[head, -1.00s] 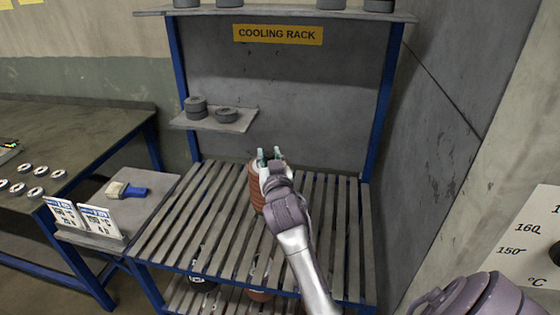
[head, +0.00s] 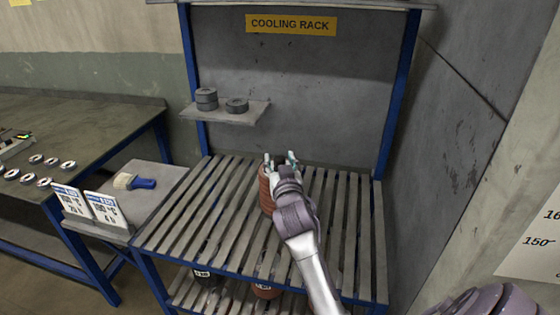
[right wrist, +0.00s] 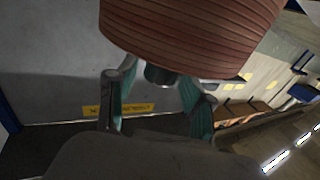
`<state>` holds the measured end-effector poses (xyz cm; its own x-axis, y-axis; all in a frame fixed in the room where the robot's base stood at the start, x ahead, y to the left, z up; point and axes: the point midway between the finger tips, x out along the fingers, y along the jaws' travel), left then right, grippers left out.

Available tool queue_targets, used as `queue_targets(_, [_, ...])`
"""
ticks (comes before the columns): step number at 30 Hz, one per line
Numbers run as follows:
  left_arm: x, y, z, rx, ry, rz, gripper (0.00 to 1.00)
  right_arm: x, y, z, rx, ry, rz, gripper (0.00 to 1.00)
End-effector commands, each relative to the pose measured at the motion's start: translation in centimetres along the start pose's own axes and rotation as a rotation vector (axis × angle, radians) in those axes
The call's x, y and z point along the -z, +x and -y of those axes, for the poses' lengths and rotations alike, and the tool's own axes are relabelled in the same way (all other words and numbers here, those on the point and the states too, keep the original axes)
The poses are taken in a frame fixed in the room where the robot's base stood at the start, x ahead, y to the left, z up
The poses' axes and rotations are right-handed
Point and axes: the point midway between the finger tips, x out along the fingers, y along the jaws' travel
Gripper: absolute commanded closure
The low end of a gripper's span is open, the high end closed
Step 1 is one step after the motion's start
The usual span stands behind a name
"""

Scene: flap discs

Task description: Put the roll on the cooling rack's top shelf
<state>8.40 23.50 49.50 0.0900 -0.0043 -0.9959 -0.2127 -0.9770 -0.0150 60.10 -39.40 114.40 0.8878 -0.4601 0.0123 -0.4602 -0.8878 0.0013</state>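The roll (head: 265,192) is a ribbed, reddish-brown stack of discs. It stands on the upper slatted shelf (head: 215,205) of the cooling rack in the head view, partly hidden behind my right gripper (head: 279,158). In the right wrist view the roll (right wrist: 190,35) fills the top, with a dark pin end (right wrist: 160,76) showing at its end. My right gripper's fingers are spread apart at the roll's top end, to either side of the pin, with a gap around it. My left gripper is not in view.
A small side shelf (head: 222,113) holds several grey discs. Dark and reddish rolls stand on the lower slatted shelf. A side table at left carries label cards (head: 92,207) and a blue-handled brush (head: 134,182). Slats left and right of the roll are bare.

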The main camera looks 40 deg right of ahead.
Motion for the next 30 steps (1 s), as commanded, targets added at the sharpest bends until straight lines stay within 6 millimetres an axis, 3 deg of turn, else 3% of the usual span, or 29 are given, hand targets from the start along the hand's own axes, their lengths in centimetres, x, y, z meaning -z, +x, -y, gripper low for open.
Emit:
queue_targets(11, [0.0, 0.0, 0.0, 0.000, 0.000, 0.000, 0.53, 0.1, -0.4, 0.0, 0.001, 0.001, -0.001, 0.43])
queue_targets(14, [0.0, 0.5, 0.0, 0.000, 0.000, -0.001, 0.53, -0.1, -1.7, 0.1, 0.002, 0.002, 0.000, 0.43])
queue_targets(24, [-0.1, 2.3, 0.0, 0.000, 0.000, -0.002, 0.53, -0.1, -8.8, 0.0, 0.001, 0.003, 0.000, 0.43])
queue_targets(30, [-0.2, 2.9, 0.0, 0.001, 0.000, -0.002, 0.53, 0.0, -11.4, 0.0, 0.001, 0.002, 0.000, 0.43])
